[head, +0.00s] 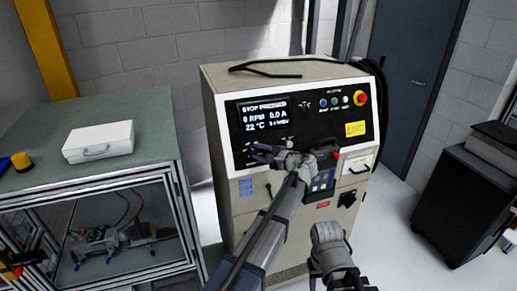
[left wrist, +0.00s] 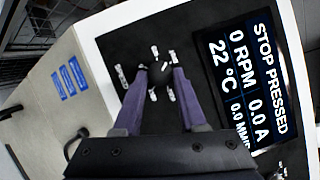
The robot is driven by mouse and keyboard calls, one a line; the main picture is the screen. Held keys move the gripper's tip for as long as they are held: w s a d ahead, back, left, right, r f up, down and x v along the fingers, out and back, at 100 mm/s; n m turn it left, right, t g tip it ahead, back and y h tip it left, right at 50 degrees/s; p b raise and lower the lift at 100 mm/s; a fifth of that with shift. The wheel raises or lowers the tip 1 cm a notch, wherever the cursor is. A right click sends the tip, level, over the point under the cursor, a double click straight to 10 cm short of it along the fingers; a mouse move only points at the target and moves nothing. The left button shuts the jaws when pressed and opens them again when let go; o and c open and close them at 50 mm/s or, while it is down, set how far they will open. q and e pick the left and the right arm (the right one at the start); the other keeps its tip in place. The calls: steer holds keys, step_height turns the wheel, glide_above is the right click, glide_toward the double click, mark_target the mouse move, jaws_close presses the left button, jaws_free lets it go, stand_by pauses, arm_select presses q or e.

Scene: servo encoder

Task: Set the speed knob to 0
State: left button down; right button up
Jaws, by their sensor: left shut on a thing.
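The cabinet's black panel (head: 363,135) faces me, with a lit display (head: 264,116) reading STOP PRESSED, 0 RPM, 0.0 A and 22 °C. The display also shows in the left wrist view (left wrist: 246,82). The dark round speed knob (left wrist: 158,73) sits inside a ring of small white labels. My left gripper (head: 258,153) is at the panel below the display, its purple fingers (left wrist: 158,67) shut on either side of the knob. The knob's pointer is too dark to read. Of my right arm, only grey links show at the lower middle.
A red emergency stop (head: 360,98) and small buttons (head: 335,101) are at the panel's upper right. A black cable (head: 265,68) lies on the cabinet top. A bench (head: 100,177) with a white case (head: 98,142) stands left, and a dark cabinet (head: 455,205) stands right.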

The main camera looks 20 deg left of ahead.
arm_select(q)
steer(key=n+g+p, duration=0.1)
steer(key=n+p, duration=0.1)
steer(key=r+n+h+p, duration=0.1)
steer(key=n+p, duration=0.1)
steer(key=n, duration=0.1)
steer(key=shift+w+r+n+g, duration=0.1)
steer(key=shift+w+n+g, duration=0.1)
steer(key=shift+n+g, duration=0.15)
steer(key=n+h+p, duration=0.1)
steer(key=n+p, duration=0.1)
steer(key=n+g+h+p, duration=0.1)
steer(key=n+p, duration=0.1)
steer(key=shift+a+r, duration=0.1)
steer(key=shift+a, duration=0.1)
steer(key=n+h+p, duration=0.2)
steer(key=n, duration=0.1)
steer(key=shift+s+a+n+p, duration=0.15)
steer(key=shift+n+p, duration=0.1)
steer(key=shift+p, duration=0.05)
steer(key=shift+a+n+h+p, duration=0.15)
steer(key=shift+n+h+p, duration=0.65)
steer(key=shift+n, duration=0.8)
steer(key=shift+t, duration=0.25)
steer(key=shift+c, duration=2.4)
jaws_free()
steer(key=shift+r, duration=0.1)
